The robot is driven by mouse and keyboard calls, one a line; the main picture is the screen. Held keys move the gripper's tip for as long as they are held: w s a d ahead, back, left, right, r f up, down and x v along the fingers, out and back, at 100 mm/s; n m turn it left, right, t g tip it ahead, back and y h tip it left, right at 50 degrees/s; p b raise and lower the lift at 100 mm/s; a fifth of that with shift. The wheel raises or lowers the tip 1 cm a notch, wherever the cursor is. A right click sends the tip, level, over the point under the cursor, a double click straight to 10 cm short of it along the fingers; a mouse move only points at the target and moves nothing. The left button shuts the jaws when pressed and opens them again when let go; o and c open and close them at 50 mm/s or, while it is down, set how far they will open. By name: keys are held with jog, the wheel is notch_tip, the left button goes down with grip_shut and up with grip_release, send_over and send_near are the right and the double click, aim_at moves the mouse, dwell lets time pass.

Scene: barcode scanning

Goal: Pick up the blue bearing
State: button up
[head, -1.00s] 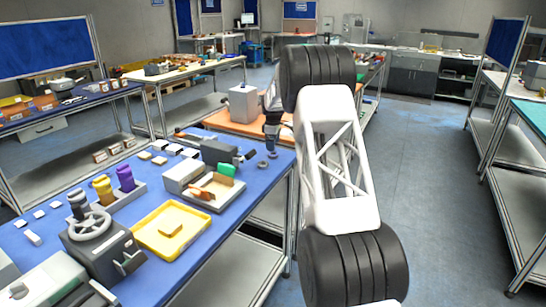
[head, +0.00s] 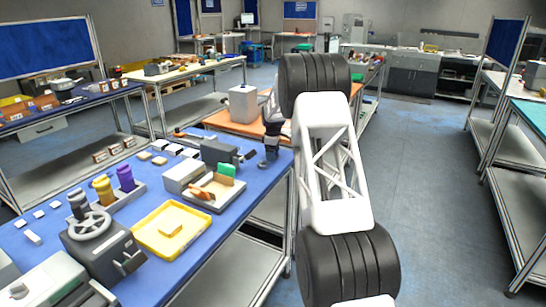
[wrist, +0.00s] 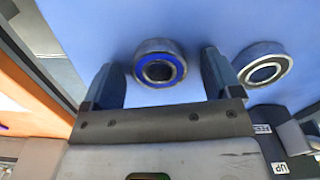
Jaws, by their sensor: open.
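The blue bearing (wrist: 160,66), a metal ring with a blue inner band, lies on the blue tabletop in the wrist view. My gripper (wrist: 159,76) is open, with one finger on each side of the bearing. The bearing sits between the fingertips with a gap visible on both sides. A plain grey bearing (wrist: 263,66) lies just outside the right finger, very close to it. In the head view my gripper (head: 270,157) is low over the right far corner of the blue table and largely hides the bearings there.
A dark grey device (head: 218,153) stands left of my gripper. A tray (head: 215,190) with a green part, a yellow tray (head: 172,229) and a handwheel machine (head: 98,245) are nearer on the table. The table edge is close on the right.

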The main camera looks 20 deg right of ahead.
jog(key=c, duration=1.1)
jog(key=shift+r, duration=0.1)
jog(key=shift+r, duration=1.75)
jog(key=shift+s+a+r, duration=0.2)
jog(key=shift+s+a, duration=0.2)
jog(key=shift+s, duration=2.25)
jog(key=shift+s+a+r, duration=0.25)
jog(key=shift+s+a, duration=0.15)
jog(key=shift+s, duration=2.2)
jog(key=shift+s+a+r, duration=0.2)
jog(key=shift+s+a, duration=0.2)
jog(key=shift+s, duration=2.25)
